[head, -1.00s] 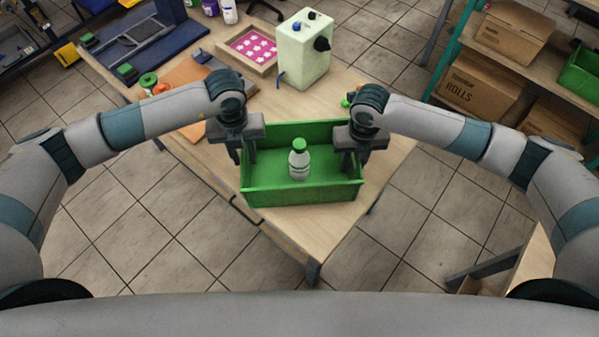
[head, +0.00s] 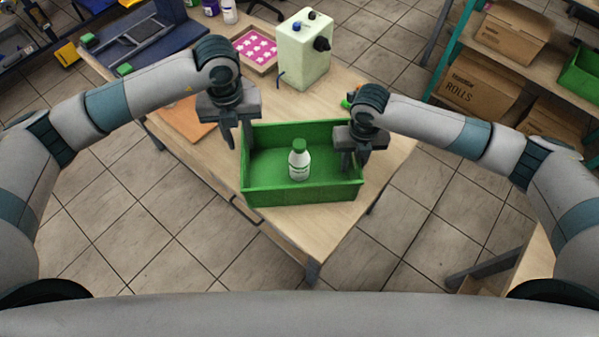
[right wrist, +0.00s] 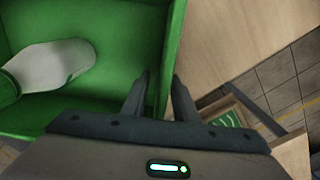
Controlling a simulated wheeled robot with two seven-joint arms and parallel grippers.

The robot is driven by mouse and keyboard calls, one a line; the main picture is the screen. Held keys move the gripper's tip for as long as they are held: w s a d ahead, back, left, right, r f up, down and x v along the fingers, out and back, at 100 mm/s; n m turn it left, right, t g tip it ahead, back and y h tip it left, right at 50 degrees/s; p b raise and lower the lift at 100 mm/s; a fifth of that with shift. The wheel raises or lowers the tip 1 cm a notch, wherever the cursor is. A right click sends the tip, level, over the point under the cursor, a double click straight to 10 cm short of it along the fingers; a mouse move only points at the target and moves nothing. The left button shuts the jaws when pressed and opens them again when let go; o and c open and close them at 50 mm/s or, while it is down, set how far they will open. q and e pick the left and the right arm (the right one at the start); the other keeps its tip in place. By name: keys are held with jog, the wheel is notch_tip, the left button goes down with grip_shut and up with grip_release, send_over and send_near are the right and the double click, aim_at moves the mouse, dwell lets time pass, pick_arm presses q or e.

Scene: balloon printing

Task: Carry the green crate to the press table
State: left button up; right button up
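The green crate (head: 300,194) stands on the near corner of a wooden table (head: 318,236) in the head view. A white bottle with a green cap (head: 299,163) stands inside it. My left gripper (head: 237,146) is open and empty, above and just outside the crate's left wall. My right gripper (head: 355,165) is at the crate's right wall. In the right wrist view its fingers (right wrist: 160,85) stand apart on either side of the crate's wall (right wrist: 172,50), with a gap visible on the inner side. The bottle also shows in the right wrist view (right wrist: 50,65).
A pale green machine (head: 304,50) and a tray with pink and white pieces (head: 257,50) stand farther back on the table. An orange sheet (head: 190,122) lies left of the crate. Shelves with cardboard boxes (head: 480,85) and another green crate (head: 582,70) stand at the right.

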notch_tip(320, 180, up, 12)
dwell(0.6)
jog(key=shift+s+f, duration=0.1)
dwell(0.5)
